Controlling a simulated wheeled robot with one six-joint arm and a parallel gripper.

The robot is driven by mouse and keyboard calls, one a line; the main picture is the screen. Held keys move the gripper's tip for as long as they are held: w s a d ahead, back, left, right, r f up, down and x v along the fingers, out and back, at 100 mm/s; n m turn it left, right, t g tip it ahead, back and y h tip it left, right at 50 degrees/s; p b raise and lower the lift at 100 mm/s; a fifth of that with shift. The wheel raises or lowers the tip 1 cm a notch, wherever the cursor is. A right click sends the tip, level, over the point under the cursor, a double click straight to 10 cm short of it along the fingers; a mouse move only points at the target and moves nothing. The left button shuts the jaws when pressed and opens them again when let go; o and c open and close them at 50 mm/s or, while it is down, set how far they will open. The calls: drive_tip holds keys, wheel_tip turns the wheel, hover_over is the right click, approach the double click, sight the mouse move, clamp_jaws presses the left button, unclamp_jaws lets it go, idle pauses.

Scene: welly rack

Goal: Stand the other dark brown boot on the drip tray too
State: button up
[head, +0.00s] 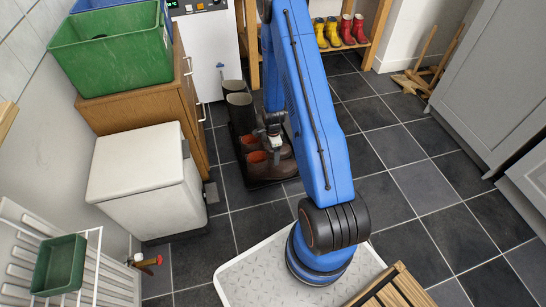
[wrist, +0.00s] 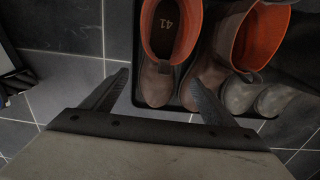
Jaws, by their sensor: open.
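Two dark brown boots with orange linings stand side by side on the dark drip tray (head: 264,182). The nearer boot (head: 257,161) is the left one in the wrist view (wrist: 158,82), with "41" inside. The farther boot (head: 248,142) is the right one there (wrist: 206,72); it looks upright, though its sole is hidden. My gripper (head: 273,146) is over the toe end of the boots. In the wrist view my gripper (wrist: 160,78) is open, its fingers on either side of the nearer boot's toe. I cannot tell whether they touch it.
Tall olive-brown boots (head: 239,113) stand at the tray's far end; greyish toes (wrist: 241,97) show in the wrist view. A white bin (head: 145,175) and wooden cabinet (head: 140,107) stand left. Yellow and red wellies (head: 347,30) are on a rack behind. Floor to the right is clear.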

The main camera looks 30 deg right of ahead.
drive_tip(key=s+a+r+n+t, duration=0.1)
drive_tip(key=a+r+n, duration=0.2)
drive_tip(key=r, duration=0.9)
drive_tip(key=s+a+r+n, duration=0.1)
drive_tip(key=a+r+n, duration=0.25)
drive_tip(key=r, duration=0.95)
drive_tip(key=s+a+r+n+t, duration=0.15)
drive_tip(key=r+n, duration=0.25)
drive_tip(key=r, duration=0.8)
drive_tip(key=s+a+r+n, duration=0.2)
drive_tip(key=s+r, duration=0.4)
drive_tip(key=s, duration=0.3)
drive_tip(key=s+a+r+n+t, duration=0.1)
drive_tip(key=s+a+r+n, duration=0.2)
drive_tip(key=s+r+n, duration=0.2)
drive_tip(key=s+a+r+n+t, duration=0.1)
drive_tip(key=s+a+r+n, duration=0.1)
drive_tip(key=s+r, duration=0.6)
drive_tip(key=shift+s+a+n, duration=0.4)
drive_tip(key=shift+s+n, duration=0.45)
drive_tip(key=shift+s, duration=1.5)
